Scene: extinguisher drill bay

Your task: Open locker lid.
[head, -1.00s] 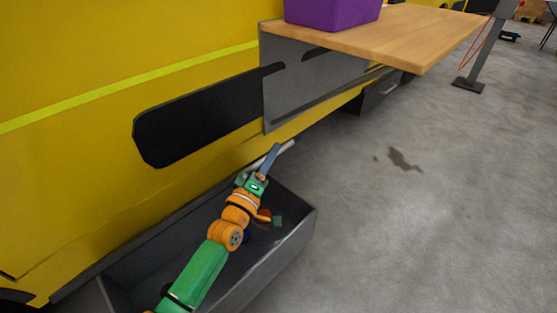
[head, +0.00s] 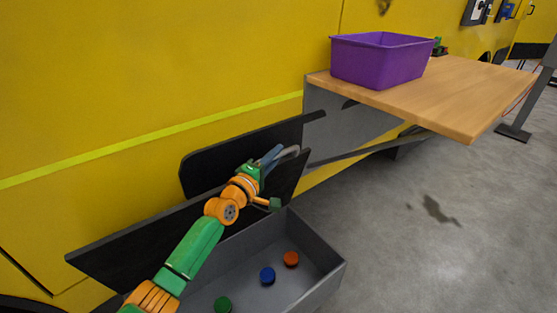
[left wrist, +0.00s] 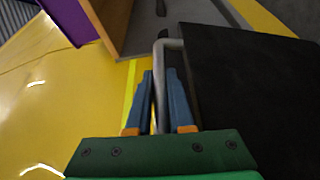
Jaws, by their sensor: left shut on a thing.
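The locker is an open-topped grey box (head: 318,280) low against the yellow wall. Its dark lid (head: 140,248) is raised and stands steeply tilted up at the wall side, with the inside exposed. A pale grey bar handle (head: 291,151) sits at the lid's far end. My left gripper (head: 272,157) is shut on this handle. In the left wrist view, the handle (left wrist: 160,52) runs between the blue fingers of the gripper (left wrist: 160,76), beside the dark lid (left wrist: 250,85). My arm covers part of the lid. My right gripper is not in view.
Inside the locker lie a green (head: 222,304), a blue (head: 267,275) and an orange puck (head: 291,259). A wooden shelf (head: 470,100) with a purple bin (head: 380,62) juts out to the right. A dark panel (head: 225,160) is on the wall behind. The floor (head: 400,250) at right is clear.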

